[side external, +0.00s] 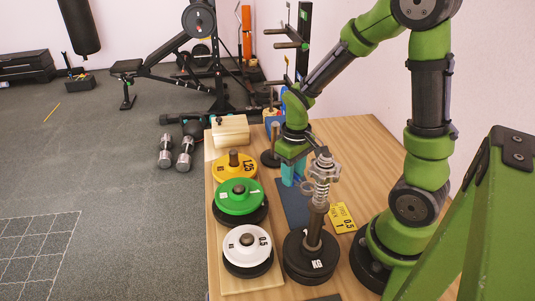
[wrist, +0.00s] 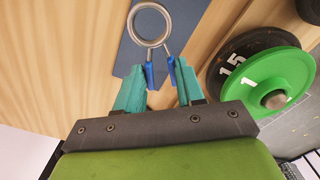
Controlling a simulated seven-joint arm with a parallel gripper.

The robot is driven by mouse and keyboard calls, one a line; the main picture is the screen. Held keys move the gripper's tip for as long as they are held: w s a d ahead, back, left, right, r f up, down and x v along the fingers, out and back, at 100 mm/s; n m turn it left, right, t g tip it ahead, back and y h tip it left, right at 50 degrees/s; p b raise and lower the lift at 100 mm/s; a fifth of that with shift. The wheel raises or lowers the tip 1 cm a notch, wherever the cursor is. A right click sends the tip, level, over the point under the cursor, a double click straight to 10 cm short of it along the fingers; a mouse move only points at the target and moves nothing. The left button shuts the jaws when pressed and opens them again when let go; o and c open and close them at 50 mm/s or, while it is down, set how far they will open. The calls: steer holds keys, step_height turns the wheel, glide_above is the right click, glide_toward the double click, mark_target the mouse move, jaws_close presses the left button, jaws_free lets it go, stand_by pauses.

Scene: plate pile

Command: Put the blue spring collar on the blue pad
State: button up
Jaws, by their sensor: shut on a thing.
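My gripper (wrist: 160,78) has its teal fingers closed on the blue handle tips of the blue spring collar (wrist: 134,27), a silver wire ring. In the wrist view the ring lies over the blue pad (wrist: 188,14). I cannot tell whether it touches the pad. In the side view my gripper (side external: 292,172) points down near the far end of the blue pad (side external: 291,208), which lies flat on the wooden table. The collar is hard to make out there, partly hidden behind a post.
A post with black plates (side external: 310,260) and a silver coil (side external: 322,170) stands in front of my gripper. A yellow card (side external: 342,218) lies right of the pad. A wooden block (side external: 230,131) sits behind.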

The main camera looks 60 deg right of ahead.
mark_target(292, 195)
steer(key=shift+f, duration=2.3)
steer(key=shift+f, duration=0.15)
steer(key=o, duration=1.2)
steer(key=shift+c, duration=0.2)
step_height(292, 195, up, 12)
steer(key=s+a+r+m+t+y, duration=0.2)
steer(key=s+a+r+t, duration=0.2)
steer(key=a+r+t, duration=0.3)
steer(key=shift+s+a+r, duration=0.35)
steer(key=shift+a+r, duration=0.8)
steer(key=shift+r, duration=1.1)
